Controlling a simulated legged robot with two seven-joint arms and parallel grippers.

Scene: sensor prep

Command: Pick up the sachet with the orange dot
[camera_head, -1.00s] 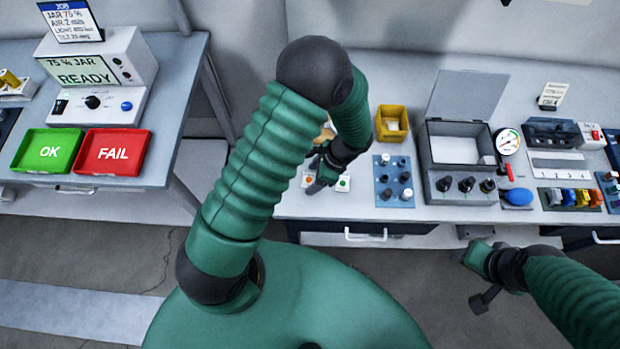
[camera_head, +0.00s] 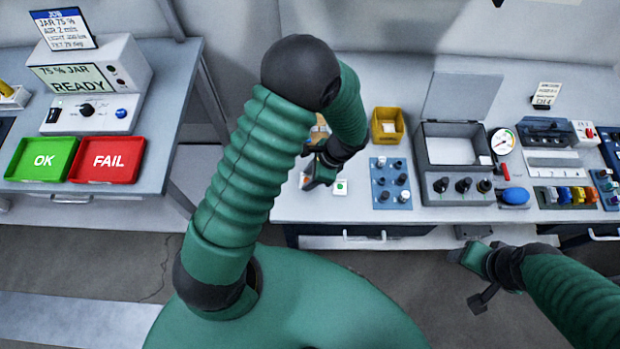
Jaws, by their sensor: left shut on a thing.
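The sachet with the orange dot (camera_head: 305,180) is a small white packet at the left front of the right-hand bench, partly hidden by my left gripper. My left gripper (camera_head: 310,185) points down at it and is shut on it. I cannot tell whether the sachet is clear of the bench top. A white sachet with a green dot (camera_head: 340,187) lies flat just to the right of the gripper.
A yellow bin (camera_head: 388,125) and a blue board with several knobs (camera_head: 390,184) stand right of the sachets. Farther right is an open grey box (camera_head: 453,149). On the left bench lie a green OK tray (camera_head: 43,160) and a red FAIL tray (camera_head: 107,160).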

